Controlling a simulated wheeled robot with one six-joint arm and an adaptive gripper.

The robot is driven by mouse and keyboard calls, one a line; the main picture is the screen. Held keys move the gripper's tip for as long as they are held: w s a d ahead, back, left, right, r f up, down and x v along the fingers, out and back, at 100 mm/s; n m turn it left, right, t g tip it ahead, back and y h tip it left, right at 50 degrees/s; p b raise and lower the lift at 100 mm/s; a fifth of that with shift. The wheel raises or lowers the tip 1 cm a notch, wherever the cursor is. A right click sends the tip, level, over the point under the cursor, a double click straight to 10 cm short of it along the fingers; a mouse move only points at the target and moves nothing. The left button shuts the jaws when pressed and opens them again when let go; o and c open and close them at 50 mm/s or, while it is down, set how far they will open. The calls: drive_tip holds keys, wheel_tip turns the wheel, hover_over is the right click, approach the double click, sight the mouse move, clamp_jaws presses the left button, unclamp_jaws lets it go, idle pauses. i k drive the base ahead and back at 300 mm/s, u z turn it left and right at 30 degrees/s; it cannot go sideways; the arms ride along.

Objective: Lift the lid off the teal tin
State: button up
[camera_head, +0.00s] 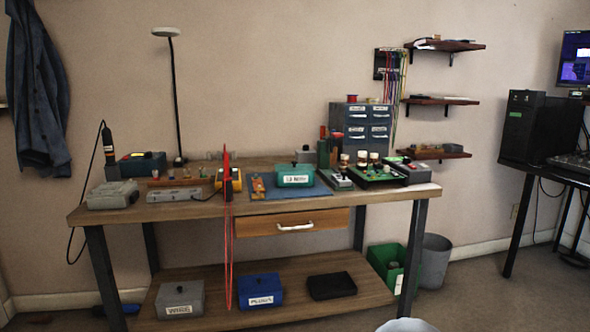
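The teal tin (294,179) sits on a blue-grey mat (258,194) on the workbench top, right of the middle of the bench. It has a white label on its front and a small dark knob on top. Its lid appears to be on; the seam is too small to make out. My gripper is not in view.
The wooden workbench (190,211) carries a yellow meter (236,178) left of the tin and a green circuit board (375,175) right of it. A drawer cabinet (362,122) stands behind. A thin red loop (227,255) shows before the bench. Lidded boxes sit on the lower shelf.

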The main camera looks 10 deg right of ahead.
sight(294, 167)
drive_tip(key=z, duration=0.35)
drive_tip(key=k, duration=0.5)
drive_tip(key=z, duration=0.45)
drive_tip(key=i, duration=1)
drive_tip(key=u, duration=0.75)
